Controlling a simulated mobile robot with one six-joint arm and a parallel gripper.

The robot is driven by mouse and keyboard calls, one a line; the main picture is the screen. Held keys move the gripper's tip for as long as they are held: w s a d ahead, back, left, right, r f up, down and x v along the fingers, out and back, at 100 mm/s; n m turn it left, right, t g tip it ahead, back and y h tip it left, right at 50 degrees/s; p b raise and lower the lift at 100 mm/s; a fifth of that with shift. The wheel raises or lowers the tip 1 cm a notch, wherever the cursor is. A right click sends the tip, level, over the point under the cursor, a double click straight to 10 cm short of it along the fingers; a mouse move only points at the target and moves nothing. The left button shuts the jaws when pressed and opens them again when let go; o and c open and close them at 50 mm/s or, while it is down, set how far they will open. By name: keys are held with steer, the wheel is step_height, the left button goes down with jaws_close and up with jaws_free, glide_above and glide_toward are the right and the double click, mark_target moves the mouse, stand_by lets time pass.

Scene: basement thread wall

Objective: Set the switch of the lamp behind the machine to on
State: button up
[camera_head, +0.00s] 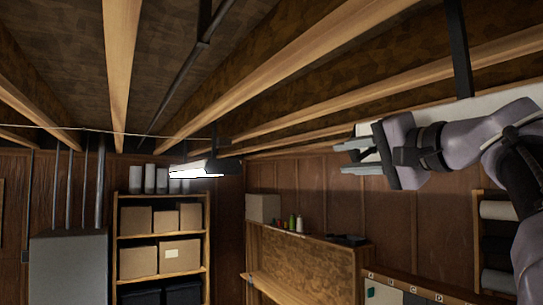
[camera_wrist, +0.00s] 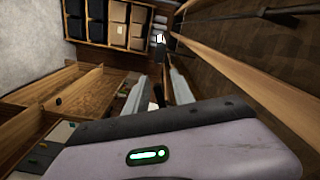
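A hanging lamp (camera_head: 197,169) with a dark shade and a bright lit underside hangs below the ceiling beams near the back corner. A small bright patch at the top of the wrist view (camera_wrist: 159,38) looks like the same lamp. I cannot make out a switch on it. My gripper (camera_head: 350,157) is raised at the right of the head view, pointing left and well apart from the lamp. Its two fingers are apart with nothing between them, also in the wrist view (camera_wrist: 163,90). No machine can be clearly identified, nor a lamp behind one.
Wooden beams (camera_head: 120,60) and a dark pipe (camera_head: 205,25) run overhead. A thin cord (camera_head: 100,131) spans the left side. Shelves with boxes (camera_head: 180,255) and a grey cabinet (camera_head: 68,268) stand at the back. A wooden bench unit (camera_head: 300,262) lines the right wall.

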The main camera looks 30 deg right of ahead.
jaws_close()
steer(key=shift+r, duration=0.1)
steer(key=shift+r+m+p, duration=0.45)
steer(key=shift+m+p, duration=0.55)
steer(key=shift+m, duration=0.65)
steer(key=shift+r+m+p, duration=0.45)
steer(key=shift+m+p, duration=0.55)
steer(key=shift+m, duration=0.6)
steer(key=shift+r+m+p, duration=0.45)
steer(key=shift+m+p, duration=0.55)
steer(key=shift+m, duration=0.65)
